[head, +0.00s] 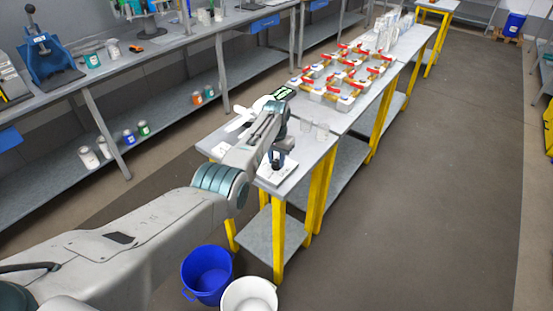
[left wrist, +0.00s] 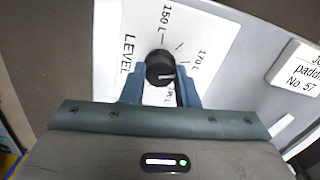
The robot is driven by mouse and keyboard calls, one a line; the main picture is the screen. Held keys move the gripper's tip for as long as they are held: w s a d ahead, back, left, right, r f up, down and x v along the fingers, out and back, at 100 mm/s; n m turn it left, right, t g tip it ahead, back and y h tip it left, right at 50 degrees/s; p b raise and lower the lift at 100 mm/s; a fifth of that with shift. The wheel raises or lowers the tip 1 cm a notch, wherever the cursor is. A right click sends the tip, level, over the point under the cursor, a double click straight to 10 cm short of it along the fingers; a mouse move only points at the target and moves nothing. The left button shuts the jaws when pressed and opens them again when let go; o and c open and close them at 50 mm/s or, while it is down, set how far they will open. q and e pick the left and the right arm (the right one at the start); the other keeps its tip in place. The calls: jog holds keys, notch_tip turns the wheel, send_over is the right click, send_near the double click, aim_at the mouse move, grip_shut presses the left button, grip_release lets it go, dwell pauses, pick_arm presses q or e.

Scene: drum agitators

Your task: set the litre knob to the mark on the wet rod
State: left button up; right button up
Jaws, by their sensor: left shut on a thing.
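The litre knob (left wrist: 159,68) is round and black with a white pointer line, on a white panel (left wrist: 115,30) marked LEVEL, 150 L and 170 L. The pointer line lies toward the right of the picture, below the 170 L mark; a further mark there is partly hidden by a finger. My left gripper (left wrist: 160,88) is shut on the knob, one blue finger on each side. In the head view my left gripper (head: 278,160) is over the near end of the bench, hiding the knob. I cannot make out a wet rod. My right gripper is not in view.
A white card (left wrist: 298,80) reading "No. 57" lies right of the panel. On the bench (head: 215,145) are a white paddle-like thing (head: 238,123), clear beakers (head: 321,131) and several white boxes with red handles (head: 335,80). A blue bucket (head: 207,275) and a white bucket (head: 249,296) stand below.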

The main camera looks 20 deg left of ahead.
aim_at(277, 161)
pick_arm(q)
jog(key=shift+w+r, duration=0.1)
jog(key=shift+r, duration=0.1)
jog(key=o, duration=1)
jog(key=shift+c, duration=0.2)
notch_tip(277, 161, up, 11)
jog(key=b, duration=0.2)
jog(key=shift+f+b, duration=0.15)
jog(key=shift+b, duration=0.15)
